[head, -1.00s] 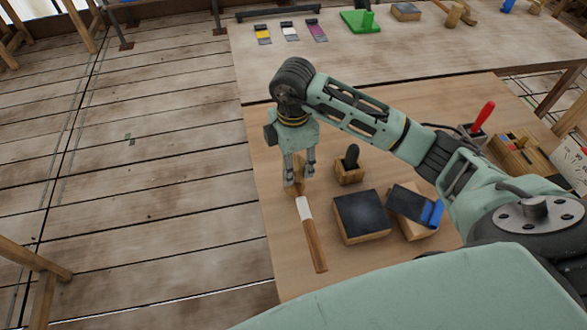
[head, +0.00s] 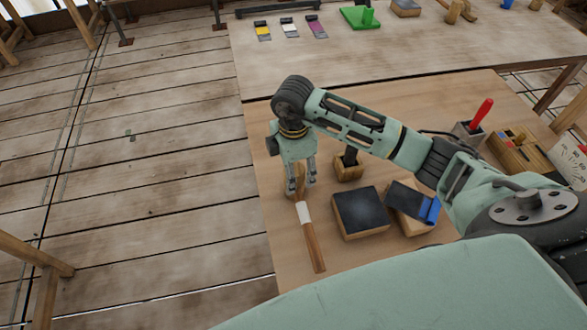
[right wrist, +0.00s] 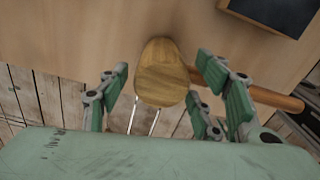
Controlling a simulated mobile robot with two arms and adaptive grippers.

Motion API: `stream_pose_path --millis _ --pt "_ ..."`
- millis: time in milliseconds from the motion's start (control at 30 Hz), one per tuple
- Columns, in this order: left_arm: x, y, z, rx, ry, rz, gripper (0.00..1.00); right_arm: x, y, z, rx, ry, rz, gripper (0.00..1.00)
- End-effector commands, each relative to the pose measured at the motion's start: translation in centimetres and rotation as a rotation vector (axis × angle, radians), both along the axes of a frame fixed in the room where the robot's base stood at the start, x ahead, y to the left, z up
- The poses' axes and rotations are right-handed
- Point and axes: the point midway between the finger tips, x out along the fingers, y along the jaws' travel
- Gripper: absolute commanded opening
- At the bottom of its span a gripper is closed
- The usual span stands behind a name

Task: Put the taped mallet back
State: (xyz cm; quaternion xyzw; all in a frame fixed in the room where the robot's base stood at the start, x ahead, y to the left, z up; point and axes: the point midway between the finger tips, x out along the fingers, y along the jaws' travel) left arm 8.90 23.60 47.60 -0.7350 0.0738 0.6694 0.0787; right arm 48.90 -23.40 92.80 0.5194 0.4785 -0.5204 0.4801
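The mallet (head: 312,246) lies near the left edge of the near table. Its brown handle has a white taped band (head: 305,212), and its wooden head is partly hidden by my right gripper (head: 303,184) in the head view. In the right wrist view the wooden head (right wrist: 162,72) lies between the open fingers of my right gripper (right wrist: 168,98), with gaps on both sides. The handle (right wrist: 270,97) extends to the right, behind the right-hand fingers. I cannot tell how high the fingertips are above the table. My left gripper is not in view.
Right of the mallet are a dark-topped wooden block (head: 360,212), a wooden holder (head: 349,172) with a black tool, and a dark sheet with a blue edge (head: 430,210). A red-handled tool (head: 482,112) stands farther right. A second table (head: 400,55) is behind.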

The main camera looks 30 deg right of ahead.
Motion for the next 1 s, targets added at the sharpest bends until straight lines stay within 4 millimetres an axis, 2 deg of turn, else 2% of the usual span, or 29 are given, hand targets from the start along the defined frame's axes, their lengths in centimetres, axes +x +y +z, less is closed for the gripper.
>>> stream_pose_path --millis 267,367,800,1000 --pt "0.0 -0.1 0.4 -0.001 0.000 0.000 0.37 0.0 0.0 0.5 0.000 -0.001 0.000 0.59" --pt "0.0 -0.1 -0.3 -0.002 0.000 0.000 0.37 0.2 0.0 1.3 0.002 -0.005 0.000 0.59" --pt "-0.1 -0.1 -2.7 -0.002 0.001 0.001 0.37 0.1 0.0 10.4 0.000 -0.006 0.001 0.59" --pt "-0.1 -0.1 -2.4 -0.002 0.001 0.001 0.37 0.0 0.0 12.1 0.000 -0.002 0.001 0.59"
